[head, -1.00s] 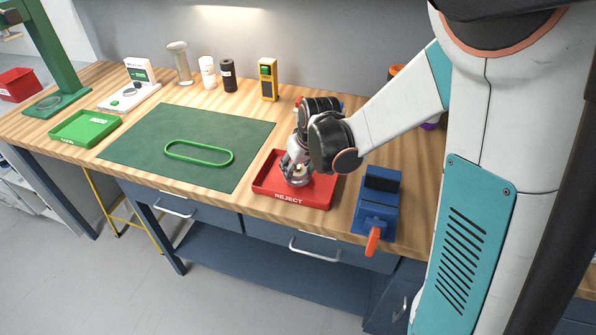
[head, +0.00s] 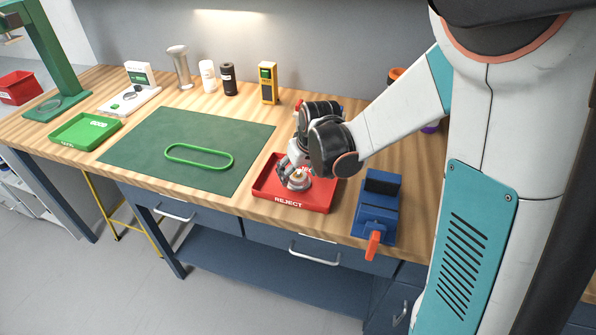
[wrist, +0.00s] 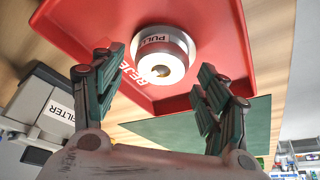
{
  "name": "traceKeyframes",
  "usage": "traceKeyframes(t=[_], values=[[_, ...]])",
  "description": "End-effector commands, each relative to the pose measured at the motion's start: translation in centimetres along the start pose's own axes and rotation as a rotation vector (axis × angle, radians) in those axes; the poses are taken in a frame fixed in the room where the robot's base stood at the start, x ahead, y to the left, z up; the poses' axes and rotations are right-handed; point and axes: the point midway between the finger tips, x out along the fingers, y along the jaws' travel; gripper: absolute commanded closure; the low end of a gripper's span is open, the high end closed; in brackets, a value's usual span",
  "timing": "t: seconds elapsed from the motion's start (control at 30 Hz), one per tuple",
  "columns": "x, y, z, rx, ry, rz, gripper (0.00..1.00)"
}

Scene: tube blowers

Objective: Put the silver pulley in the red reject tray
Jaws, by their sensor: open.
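The silver pulley (wrist: 163,58) lies in the red reject tray (wrist: 255,30), with its label and centre hole showing in the wrist view. In the head view the pulley (head: 298,181) sits on the floor of the red tray (head: 310,203), partly covered by my gripper. My gripper (wrist: 160,88) is open, with its two fingers spread to either side below the pulley in the wrist view and apart from it. In the head view my gripper (head: 287,172) is just over the tray, close to the pulley.
A green mat (head: 200,125) with a green belt loop (head: 199,164) lies left of the tray. A blue vise (head: 378,208) with an orange handle stands right of it. A green tray (head: 85,131) is at the far left. Bottles and a yellow meter (head: 268,83) stand along the wall.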

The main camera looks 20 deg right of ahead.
Motion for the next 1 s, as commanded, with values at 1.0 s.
traceKeyframes(t=[1.0], values=[[-16.8,-1.2,2.7,0.032,0.049,0.023,0.32]])
